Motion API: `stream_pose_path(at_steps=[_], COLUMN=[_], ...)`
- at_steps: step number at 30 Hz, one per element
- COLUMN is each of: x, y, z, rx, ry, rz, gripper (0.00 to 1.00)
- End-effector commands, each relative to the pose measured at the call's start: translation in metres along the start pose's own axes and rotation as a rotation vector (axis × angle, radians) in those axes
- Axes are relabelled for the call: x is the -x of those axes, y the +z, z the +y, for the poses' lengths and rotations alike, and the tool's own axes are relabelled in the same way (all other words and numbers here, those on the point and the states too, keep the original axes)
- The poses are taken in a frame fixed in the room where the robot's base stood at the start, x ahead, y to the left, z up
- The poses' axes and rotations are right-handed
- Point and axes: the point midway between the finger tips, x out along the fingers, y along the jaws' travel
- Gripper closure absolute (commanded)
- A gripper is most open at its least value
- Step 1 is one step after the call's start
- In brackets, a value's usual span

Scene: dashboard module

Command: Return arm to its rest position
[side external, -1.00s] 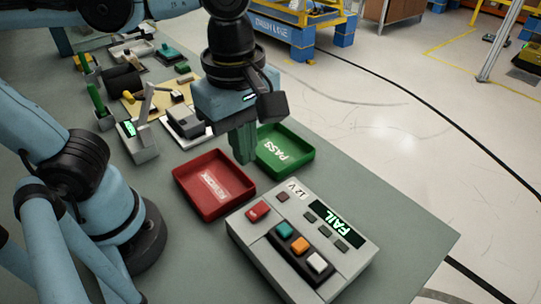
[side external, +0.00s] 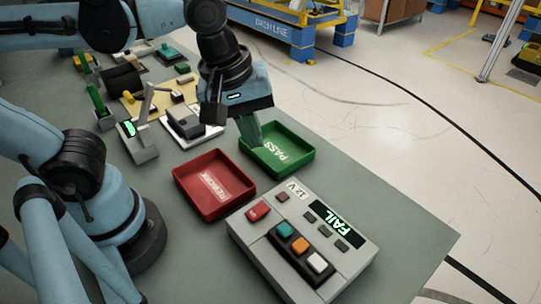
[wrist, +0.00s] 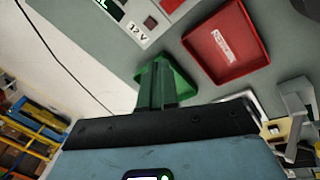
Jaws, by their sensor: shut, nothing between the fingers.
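My gripper (side external: 251,132) is blue with green fingers and hangs tilted over the left part of the green PASS tray (side external: 301,158) in the side view. In the wrist view the fingers of my gripper (wrist: 157,85) are together with nothing between them, in front of the green tray (wrist: 183,84). Its height above the tray is hard to tell. The tray's visible part is empty.
A red REWORK tray (side external: 208,207) lies empty beside the green one. A grey test box (side external: 262,251) with coloured buttons and a FAIL display (side external: 338,219) stands at the front. A lever fixture (side external: 141,146) and several small parts stand at the back left.

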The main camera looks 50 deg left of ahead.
Motion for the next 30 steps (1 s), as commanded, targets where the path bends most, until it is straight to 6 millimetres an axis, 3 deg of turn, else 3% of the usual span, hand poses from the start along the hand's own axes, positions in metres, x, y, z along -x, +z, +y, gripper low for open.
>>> stream_pose_path(at_steps=[12,20,25,30], x=[-0.027,-0.032,-0.032,-0.024], y=[-0.071,-0.095,-0.082,-0.03], z=[-0.013,-0.021,-0.014,0.0], rx=[-0.701,-0.96,-1.001,-1.002], ry=[0.145,0.125,0.119,0.062], rz=[0.249,0.377,0.322,0.098], gripper=[1.0,0.97,0.71,0.47])
